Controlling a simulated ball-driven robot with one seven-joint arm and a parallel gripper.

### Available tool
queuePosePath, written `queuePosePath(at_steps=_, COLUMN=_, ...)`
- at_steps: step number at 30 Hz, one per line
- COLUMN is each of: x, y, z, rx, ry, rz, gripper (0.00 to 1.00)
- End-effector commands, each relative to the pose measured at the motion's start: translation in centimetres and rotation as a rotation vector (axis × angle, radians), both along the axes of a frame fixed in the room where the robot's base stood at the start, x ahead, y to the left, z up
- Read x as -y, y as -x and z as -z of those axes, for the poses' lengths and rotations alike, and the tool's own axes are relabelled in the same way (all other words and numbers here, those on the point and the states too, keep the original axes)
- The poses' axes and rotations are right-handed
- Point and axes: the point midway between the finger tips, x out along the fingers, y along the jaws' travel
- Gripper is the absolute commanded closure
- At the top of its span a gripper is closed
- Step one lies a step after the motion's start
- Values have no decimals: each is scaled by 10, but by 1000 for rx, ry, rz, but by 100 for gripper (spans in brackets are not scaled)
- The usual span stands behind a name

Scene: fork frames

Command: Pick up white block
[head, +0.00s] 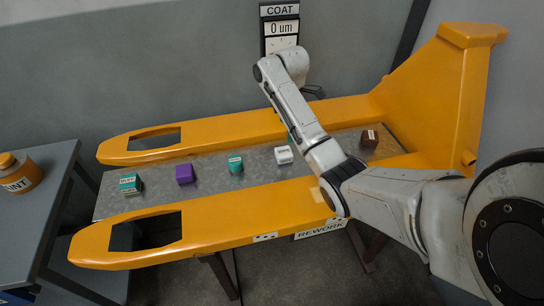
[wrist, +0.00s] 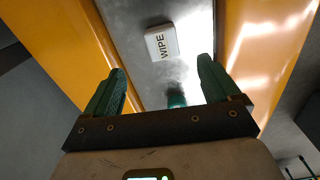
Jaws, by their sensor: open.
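The white block (head: 284,155) lies on the grey metal plate between the two yellow forks, just left of my forearm in the head view. The block looks apart from both fingers. In the head view I cannot make out the fingers clearly.
A teal thing (wrist: 176,97) shows between the fingers, partly hidden by my gripper. On the plate stand a brown block (head: 369,138), a teal round piece (head: 235,163), a purple block (head: 184,174) and a teal block (head: 130,183). The yellow forks (head: 215,233) flank the plate.

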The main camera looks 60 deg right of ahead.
Motion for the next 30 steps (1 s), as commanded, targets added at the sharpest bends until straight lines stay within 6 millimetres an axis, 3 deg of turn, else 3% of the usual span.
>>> queuePosePath(at_steps=5, x=-6, y=2, z=15, rx=-9, ry=-17, rz=-49, gripper=11)
queuePosePath(at_steps=12, x=-5, y=1, z=50, rx=-10, ry=-17, rz=-47, gripper=11)
queuePosePath(at_steps=20, x=-4, y=0, z=68, rx=-9, ry=-16, rz=-47, gripper=11)
queuePosePath(at_steps=30, x=-1, y=-2, z=110, rx=-9, ry=-14, rz=-46, gripper=11)
